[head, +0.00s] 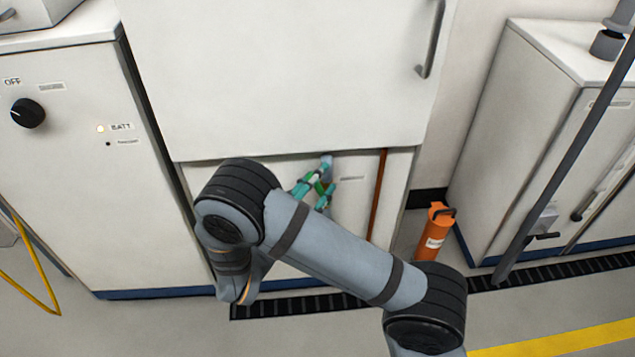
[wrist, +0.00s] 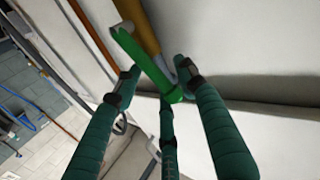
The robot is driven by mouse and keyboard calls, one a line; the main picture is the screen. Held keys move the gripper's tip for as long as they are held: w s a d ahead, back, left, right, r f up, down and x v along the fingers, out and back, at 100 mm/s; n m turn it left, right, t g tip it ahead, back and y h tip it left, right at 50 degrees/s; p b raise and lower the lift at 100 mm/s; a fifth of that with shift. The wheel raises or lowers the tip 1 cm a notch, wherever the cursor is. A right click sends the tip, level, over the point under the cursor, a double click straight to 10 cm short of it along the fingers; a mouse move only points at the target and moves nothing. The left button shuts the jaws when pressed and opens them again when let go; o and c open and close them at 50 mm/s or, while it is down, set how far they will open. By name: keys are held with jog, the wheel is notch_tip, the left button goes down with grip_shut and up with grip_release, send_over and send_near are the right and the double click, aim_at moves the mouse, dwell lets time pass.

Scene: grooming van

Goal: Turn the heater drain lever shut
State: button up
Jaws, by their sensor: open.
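The heater drain lever is a green bar (wrist: 145,62) at the end of a brass-coloured pipe (wrist: 141,24), low on the white heater front. In the wrist view it runs slantwise from upper left to lower right. My gripper (wrist: 158,80) has its teal fingers spread, one on each side of the lever, with a third finger below. The lever's lower end lies between the fingertips; I cannot tell whether any finger touches it. In the head view, my gripper (head: 314,188) is at the recessed lower panel, and only a little of the green lever (head: 320,186) shows between the fingers.
A copper pipe (head: 377,195) runs down right of the lever. The white cabinet door (head: 290,75) overhangs above. An orange canister (head: 435,230) stands on the floor to the right. A black floor grate (head: 300,305) runs below. A cabinet with a black knob (head: 27,113) is at left.

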jog(key=shift+c, duration=0.7)
jog(key=c, duration=0.8)
grip_shut()
